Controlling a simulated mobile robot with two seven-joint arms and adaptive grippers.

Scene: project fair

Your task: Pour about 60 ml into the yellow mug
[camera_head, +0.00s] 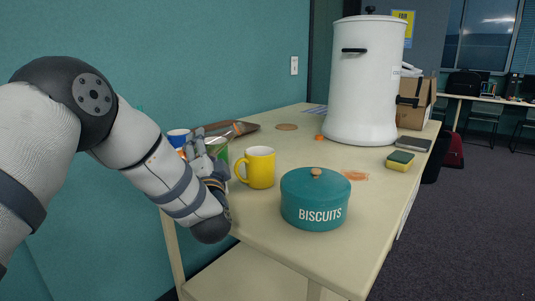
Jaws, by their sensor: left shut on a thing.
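The yellow mug (260,168) stands upright on the table, its handle towards the left. My left gripper (200,146) is just left of the mug, its fingers pointing away from me. It is shut on what looks like a green-and-white container (217,147), partly hidden by the hand. The container is beside the mug, not over it; I cannot tell whether it touches the table. What is inside the mug and the container is hidden. My right gripper is not in view.
A teal biscuit tin (313,204) stands right of the mug near the front edge. A blue cup (177,137) is behind the hand. A large white urn (364,85), a sponge (400,160) and a cardboard box (416,105) are farther back. The table (290,255) is clear at front.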

